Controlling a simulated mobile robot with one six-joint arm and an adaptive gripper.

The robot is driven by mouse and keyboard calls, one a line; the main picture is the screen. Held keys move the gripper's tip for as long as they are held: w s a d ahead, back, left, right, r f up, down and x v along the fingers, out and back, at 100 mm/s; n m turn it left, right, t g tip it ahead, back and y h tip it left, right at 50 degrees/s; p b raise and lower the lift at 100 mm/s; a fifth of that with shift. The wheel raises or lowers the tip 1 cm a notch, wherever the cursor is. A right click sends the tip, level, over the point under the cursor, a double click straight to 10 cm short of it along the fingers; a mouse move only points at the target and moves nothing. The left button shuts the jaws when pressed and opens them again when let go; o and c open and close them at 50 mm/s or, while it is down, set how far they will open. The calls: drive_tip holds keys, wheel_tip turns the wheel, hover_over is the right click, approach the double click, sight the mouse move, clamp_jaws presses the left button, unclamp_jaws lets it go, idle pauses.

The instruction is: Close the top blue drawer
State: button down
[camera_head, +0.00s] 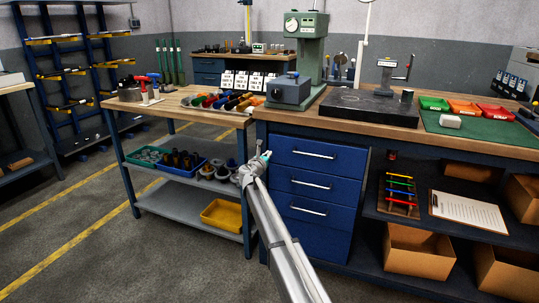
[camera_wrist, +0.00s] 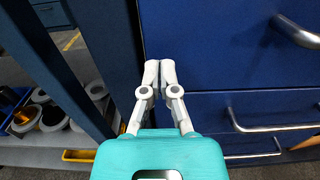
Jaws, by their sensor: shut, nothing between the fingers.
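The top blue drawer (camera_head: 310,160) is the uppermost in a stack under the right wooden bench, with a silver bar handle (camera_head: 313,154). Its front looks nearly level with the drawers below; I cannot tell how far out it stands. In the wrist view its front (camera_wrist: 220,55) fills the upper right, with its handle (camera_wrist: 298,32) at the right edge. My gripper (camera_head: 266,157) is by the left edge of the drawer front. In the wrist view my gripper (camera_wrist: 160,68) has its fingertips together and empty, left of the handle. I cannot tell whether they touch the drawer.
Lower blue drawers (camera_head: 310,184) sit beneath. A bench leg and a shelf cart (camera_head: 165,207) with bins stand to the left. A green press (camera_head: 308,50) and a black surface plate (camera_head: 360,108) are on the bench. Open shelves with cardboard boxes (camera_head: 418,252) lie to the right.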

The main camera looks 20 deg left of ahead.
drive_tip(key=s+a, duration=0.1)
drive_tip(key=s, duration=1.1)
drive_tip(key=shift+a, duration=0.25)
drive_tip(key=shift+d+f, duration=0.1)
drive_tip(key=shift+d, duration=0.05)
drive_tip(key=s+d+f+m+g+h, duration=0.1)
drive_tip(key=s+d+f+m+g, duration=0.4)
drive_tip(key=d, duration=0.7)
drive_tip(key=s+d+f+m+g+h, duration=0.25)
drive_tip(key=d+m, duration=0.55)
drive_tip(key=d, duration=0.4)
drive_tip(key=s+d+f+m+g+h, duration=0.15)
drive_tip(key=s+d+f+m, duration=0.35)
drive_tip(key=d, duration=0.7)
drive_tip(key=s+d+f+m+g+y, duration=0.2)
drive_tip(key=s+d+m+g, duration=0.15)
drive_tip(key=s+m, duration=0.35)
drive_tip(key=s+d+f+m+g+y, duration=0.1)
drive_tip(key=s+d+m+g+y, duration=0.15)
drive_tip(key=s+d+m, duration=0.4)
drive_tip(key=s+d+f+m+g+y, duration=0.2)
drive_tip(key=s+d+m+g+y, duration=0.1)
drive_tip(key=s, duration=0.6)
wheel_tip(320, 180, up, 35)
drive_tip(key=p, duration=3.5)
drive_tip(key=shift+a+p, duration=0.15)
drive_tip(key=shift+p, duration=0.2)
